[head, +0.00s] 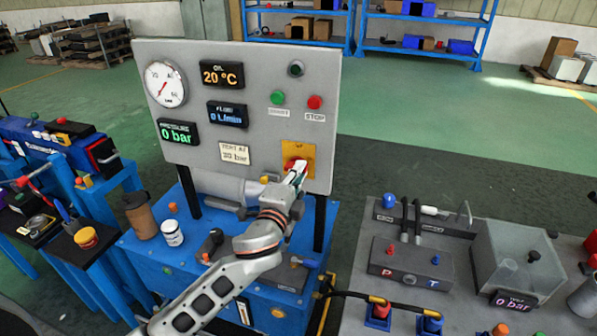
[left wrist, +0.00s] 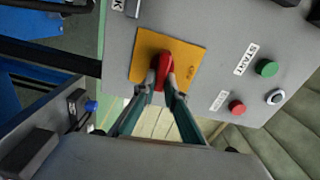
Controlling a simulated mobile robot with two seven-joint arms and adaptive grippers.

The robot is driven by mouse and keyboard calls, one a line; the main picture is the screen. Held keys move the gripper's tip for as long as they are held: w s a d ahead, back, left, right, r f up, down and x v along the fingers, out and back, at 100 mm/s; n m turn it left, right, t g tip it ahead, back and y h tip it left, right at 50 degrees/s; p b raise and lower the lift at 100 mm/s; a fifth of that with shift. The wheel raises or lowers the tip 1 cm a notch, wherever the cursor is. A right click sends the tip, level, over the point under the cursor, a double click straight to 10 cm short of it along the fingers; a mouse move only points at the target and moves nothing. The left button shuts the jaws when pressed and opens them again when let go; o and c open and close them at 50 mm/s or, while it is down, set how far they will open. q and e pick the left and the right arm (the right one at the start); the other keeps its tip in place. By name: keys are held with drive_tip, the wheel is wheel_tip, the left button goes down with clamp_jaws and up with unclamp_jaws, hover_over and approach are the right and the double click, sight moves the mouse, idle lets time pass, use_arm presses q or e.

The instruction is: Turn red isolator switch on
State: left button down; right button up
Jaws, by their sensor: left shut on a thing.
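The red isolator switch (left wrist: 163,66) sits on a yellow plate (left wrist: 188,55) on the grey panel. In the left wrist view its red handle lies between my left gripper's fingertips (left wrist: 162,84), and the gripper is shut on it. In the head view my left gripper (head: 297,172) reaches the yellow plate (head: 306,149) at the panel's lower right and covers most of the switch; a bit of red (head: 291,163) shows. My right gripper is not in view.
The grey panel (head: 260,70) carries a dial gauge (head: 166,84), displays reading 20 °C, 0 L/min and 0 bar, a green START button (head: 277,97) and a red STOP button (head: 314,102). A brown bottle (head: 140,215) and white jar (head: 172,233) stand on the blue bench.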

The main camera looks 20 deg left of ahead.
use_arm(q)
drive_tip(key=shift+m, duration=0.6)
drive_tip(key=c, duration=2.1)
unclamp_jaws()
drive_tip(key=shift+d, duration=0.1)
drive_tip(key=s, duration=1.2)
drive_tip(key=shift+a, duration=0.25)
